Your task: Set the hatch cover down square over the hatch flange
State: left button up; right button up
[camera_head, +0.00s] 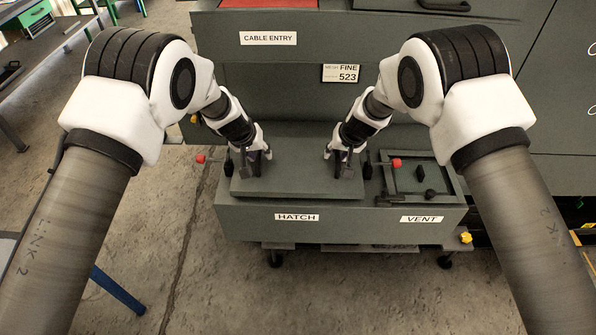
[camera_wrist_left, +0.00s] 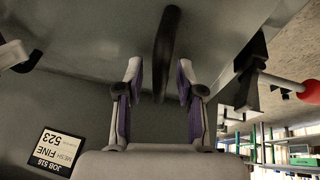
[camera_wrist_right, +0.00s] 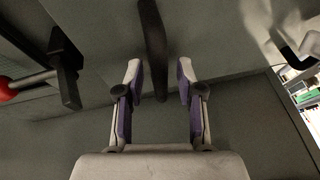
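The hatch cover (camera_head: 297,187), a flat grey-green plate, lies over the top of the cabinet above the HATCH label (camera_head: 297,217). The hatch flange is hidden, so I cannot tell how the cover sits on it. My left gripper (camera_head: 257,157) is at the cover's left handle; in the left wrist view the dark handle (camera_wrist_left: 165,45) runs between the open fingers (camera_wrist_left: 160,75), with gaps beside it. My right gripper (camera_head: 340,157) is at the right handle; in the right wrist view that handle (camera_wrist_right: 154,45) lies between the open fingers (camera_wrist_right: 159,75), also with gaps.
A red-tipped clamp (camera_head: 200,158) stands left of the cover and another (camera_head: 397,162) right of it, beside the VENT recess (camera_head: 455,186), which has black knobs. A tall cabinet wall (camera_head: 290,85) with a CABLE ENTRY label rises behind. Open floor lies in front.

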pick_arm(q)
jog(key=shift+s+r, duration=0.1)
pick_arm(e)
jog(key=shift+s+r, duration=0.1)
pick_arm(q)
jog(key=shift+a+r, duration=0.1)
jog(key=shift+r, duration=0.25)
jog(key=v, duration=1.1)
jog(key=shift+s, duration=0.2)
pick_arm(e)
jog(key=v, duration=1.2)
